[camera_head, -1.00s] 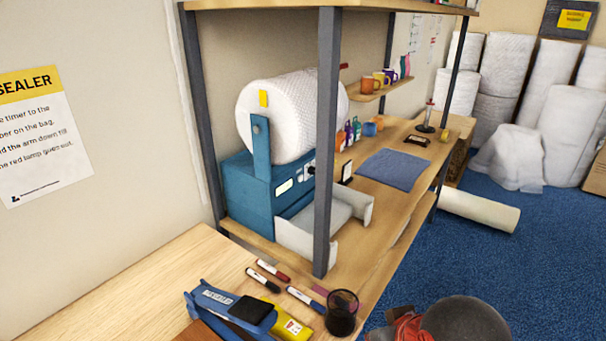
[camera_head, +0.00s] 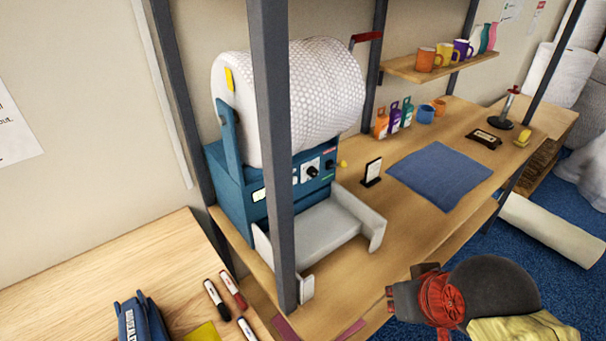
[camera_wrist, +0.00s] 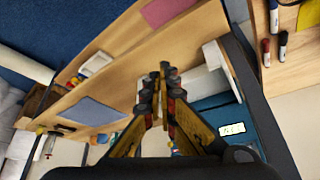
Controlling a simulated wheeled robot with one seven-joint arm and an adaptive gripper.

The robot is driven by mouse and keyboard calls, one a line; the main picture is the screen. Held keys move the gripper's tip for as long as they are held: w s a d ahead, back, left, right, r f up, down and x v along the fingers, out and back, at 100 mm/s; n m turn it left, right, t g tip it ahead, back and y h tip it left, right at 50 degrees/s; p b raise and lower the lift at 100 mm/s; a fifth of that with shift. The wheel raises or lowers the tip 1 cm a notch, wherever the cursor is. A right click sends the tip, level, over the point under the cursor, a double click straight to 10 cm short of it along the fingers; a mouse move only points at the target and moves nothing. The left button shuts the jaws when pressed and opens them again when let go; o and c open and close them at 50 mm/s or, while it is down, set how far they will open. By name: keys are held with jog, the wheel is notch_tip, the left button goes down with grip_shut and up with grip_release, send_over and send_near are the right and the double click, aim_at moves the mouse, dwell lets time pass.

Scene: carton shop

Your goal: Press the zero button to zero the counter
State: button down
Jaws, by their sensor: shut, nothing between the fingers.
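The blue bubble-wrap machine (camera_head: 233,190) stands on the shelf bench at left centre in the head view. I cannot tell which control is the zero button; a grey post hides part of the panel. In the wrist view, the lit display (camera_wrist: 232,129) shows at right, its digits too small to read. My gripper (camera_wrist: 163,72) is shut and empty, apart from the machine. Only part of my arm shows at lower right in the head view.
The grey post (camera_head: 272,150) stands before the machine. A pale tray (camera_head: 322,232) juts out from it. Mugs stand on the upper shelf (camera_head: 440,66). Pens lie on the near table (camera_head: 150,260).

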jog(key=w+r+m+t+p, duration=0.1)
jog(key=w+r+p, duration=0.1)
jog(key=w+p, duration=0.8)
jog(key=w+r+p, duration=0.3)
jog(key=w+p, duration=0.4)
jog(key=w, duration=0.5)
jog(key=w+a+f+t+y+p, duration=0.1)
jog(key=w+a+f+p, duration=0.25)
jog(key=w+p, duration=0.45)
jog(key=s+a+f+y+p, duration=0.2)
jog(key=a+f+p, duration=0.4)
jog(key=p, duration=0.4)
jog(key=shift+s+a+f+m+y, duration=0.15)
jog(key=shift+s+a+m+y, duration=0.2)
jog(key=shift+y, duration=0.25)
jog(key=shift+w, duration=0.2)
jog(key=w+a, duration=0.5)
jog(key=w, duration=0.2)
jog(key=shift+w, duration=0.2)
